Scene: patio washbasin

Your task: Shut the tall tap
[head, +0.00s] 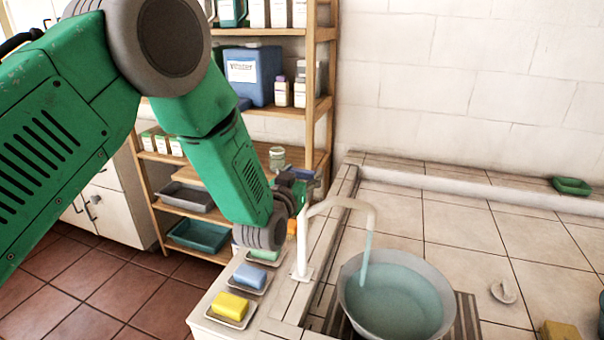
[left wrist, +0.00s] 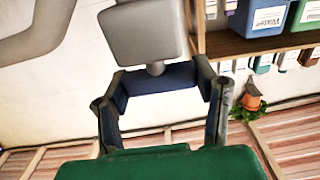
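The tall white tap (head: 303,243) stands at the counter's left edge. Its neck arches right, and pale blue water (head: 366,258) runs from the spout into the grey basin (head: 345,290). My left gripper (head: 303,178) is at the tap's top, behind and left of the neck. In the left wrist view the dark blue fingers (left wrist: 157,78) meet in one bar with no visible gap. A grey block on a short stem (left wrist: 143,32), apparently the tap's handle, is just beyond the fingertips; contact cannot be told. A curved grey pipe (left wrist: 35,35) shows at upper left. My right gripper is out of view.
Soap dishes with yellow (head: 231,305), blue (head: 251,275) and green soap (head: 264,254) line the counter below my arm. A wooden shelf (head: 309,110) with containers stands behind it. The tiled counter right of the basin is mostly free, with a green dish (head: 572,186) at the back.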

